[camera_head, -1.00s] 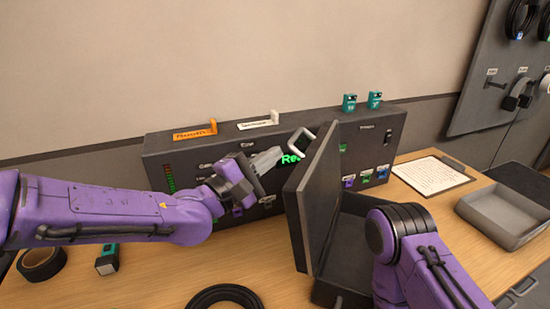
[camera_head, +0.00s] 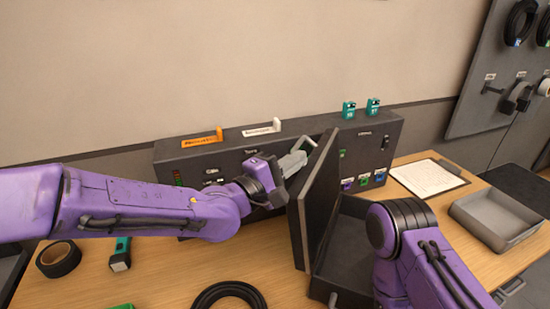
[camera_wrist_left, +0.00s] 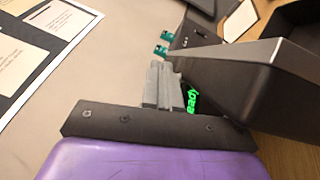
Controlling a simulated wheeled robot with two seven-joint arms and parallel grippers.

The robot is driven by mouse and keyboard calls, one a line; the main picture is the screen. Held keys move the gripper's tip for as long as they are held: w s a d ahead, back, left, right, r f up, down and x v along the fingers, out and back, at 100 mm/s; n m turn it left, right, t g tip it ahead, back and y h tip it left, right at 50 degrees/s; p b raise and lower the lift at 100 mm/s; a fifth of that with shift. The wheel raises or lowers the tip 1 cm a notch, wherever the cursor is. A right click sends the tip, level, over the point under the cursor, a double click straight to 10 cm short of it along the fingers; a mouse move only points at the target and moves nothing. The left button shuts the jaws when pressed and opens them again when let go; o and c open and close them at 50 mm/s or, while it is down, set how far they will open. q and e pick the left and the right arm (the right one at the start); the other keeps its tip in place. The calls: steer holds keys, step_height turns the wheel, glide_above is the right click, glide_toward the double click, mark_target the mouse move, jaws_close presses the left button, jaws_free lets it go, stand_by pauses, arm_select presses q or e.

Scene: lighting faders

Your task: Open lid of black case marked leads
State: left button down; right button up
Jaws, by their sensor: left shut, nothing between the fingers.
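The black case (camera_head: 336,293) stands on the table with its lid (camera_head: 318,205) raised steeply, hinged side down and leaning slightly right. The open inside of the case faces right, partly hidden by my right arm. No "leads" marking can be read. In the left wrist view the shut fingers (camera_wrist_left: 162,84) lie just left of the dark lid (camera_wrist_left: 245,78). My right gripper is not visible.
Behind stands a dark fader console (camera_head: 190,163) with an orange holder (camera_head: 203,139) and teal items (camera_head: 373,107) on top. A tape roll (camera_head: 58,259) and coiled cable (camera_head: 228,297) lie in front. A grey tray (camera_head: 495,220) and paper (camera_head: 427,177) are right.

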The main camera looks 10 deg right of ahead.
arm_select(q)
steer(key=shift+s+d+f, duration=0.1)
steer(key=shift+d, duration=0.15)
steer(key=w+a+f+b+v, duration=0.1)
steer(key=w+f+b+v, duration=0.1)
steer(key=v, duration=1)
steer(key=shift+a, duration=0.35)
